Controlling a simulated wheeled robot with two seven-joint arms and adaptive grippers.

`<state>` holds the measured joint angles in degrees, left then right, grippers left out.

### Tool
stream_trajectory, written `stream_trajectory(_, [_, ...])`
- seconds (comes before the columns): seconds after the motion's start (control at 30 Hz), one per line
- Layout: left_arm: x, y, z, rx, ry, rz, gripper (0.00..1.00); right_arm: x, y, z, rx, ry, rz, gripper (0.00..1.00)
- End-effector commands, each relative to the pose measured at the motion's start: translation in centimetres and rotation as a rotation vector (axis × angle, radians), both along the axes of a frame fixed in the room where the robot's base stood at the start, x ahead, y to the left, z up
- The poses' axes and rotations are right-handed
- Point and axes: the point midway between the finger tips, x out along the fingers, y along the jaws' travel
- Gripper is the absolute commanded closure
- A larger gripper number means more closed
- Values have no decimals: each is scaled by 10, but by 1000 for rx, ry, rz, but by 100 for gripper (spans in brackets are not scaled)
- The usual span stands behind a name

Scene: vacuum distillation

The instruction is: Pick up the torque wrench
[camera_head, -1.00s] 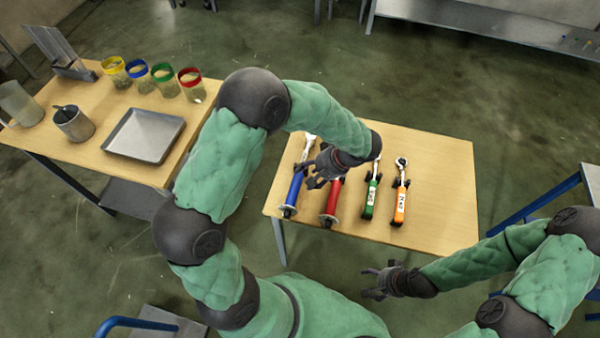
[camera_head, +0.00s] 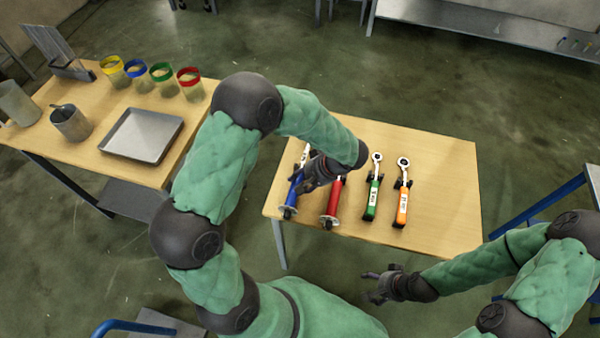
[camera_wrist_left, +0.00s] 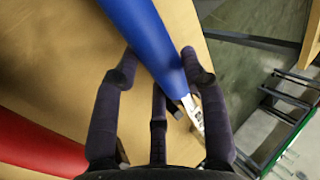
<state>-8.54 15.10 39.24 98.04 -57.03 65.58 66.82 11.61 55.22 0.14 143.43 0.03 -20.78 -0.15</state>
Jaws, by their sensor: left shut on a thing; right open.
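Several wrench-like tools lie side by side on the small wooden table: a blue-handled one (camera_head: 291,197), a red-handled one (camera_head: 332,204), a green one (camera_head: 372,192) and an orange one (camera_head: 402,200). My left gripper (camera_head: 302,182) is at the blue-handled tool, near where handle meets metal shaft. In the left wrist view the blue handle (camera_wrist_left: 148,35) runs between the fingers (camera_wrist_left: 160,72), which are shut on it. The hand hides part of the blue and red tools in the head view. My right gripper (camera_head: 368,286) is open and empty, in front of the table.
The small table (camera_head: 445,205) is bare on its right side. Another table at left holds a metal tray (camera_head: 143,135), a metal cup (camera_head: 71,122) and several jars with coloured rims (camera_head: 163,80). A blue frame (camera_head: 535,207) stands at right.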

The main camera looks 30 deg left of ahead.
Motion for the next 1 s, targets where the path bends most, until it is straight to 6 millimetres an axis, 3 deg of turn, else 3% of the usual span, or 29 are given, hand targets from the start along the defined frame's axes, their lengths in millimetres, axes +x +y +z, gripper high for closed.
stream_trajectory(0.27, [1, 0, 7, 0, -3, -1, 100, 0, 0, 4, 0, 0, 0, 25])
stream_trajectory(0.47, [2, 0, 35, 0, -7, 0, 100, 0, 0, 18, 0, 0, 0, 25])
stream_trajectory(0.8, [-46, -13, 96, 1, -6, -3, 100, 0, 0, 41, 0, 0, 0, 25])
stream_trajectory(1.0, [-87, -24, 112, 1, -4, -4, 100, 0, 0, 51, 0, 0, 0, 25])
